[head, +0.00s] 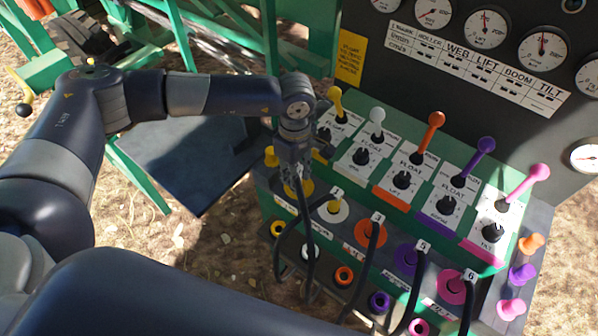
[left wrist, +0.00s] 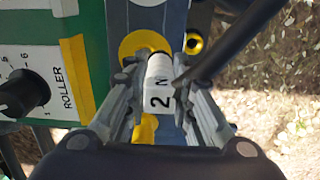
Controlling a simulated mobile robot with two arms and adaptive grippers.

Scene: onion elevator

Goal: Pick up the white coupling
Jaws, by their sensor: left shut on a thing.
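The white coupling (left wrist: 159,84) is a short white cylinder marked "2" in the left wrist view. It sits between the jaws of my left gripper (left wrist: 156,88), which is shut on it. A yellow ring port (left wrist: 146,44) on the panel lies directly behind it; I cannot tell whether the coupling is still seated there. In the head view my left gripper (head: 294,172) is at the left end of the hose row, and it largely hides the coupling. My right gripper is not in view.
Black hoses with numbered couplings hang from coloured ports, such as the orange port (head: 371,231) and pink port (head: 457,287). Coloured levers, including the white lever (head: 377,117), stand above. The gauge panel (head: 480,70) rises behind. A dark plate (head: 190,160) lies to the left.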

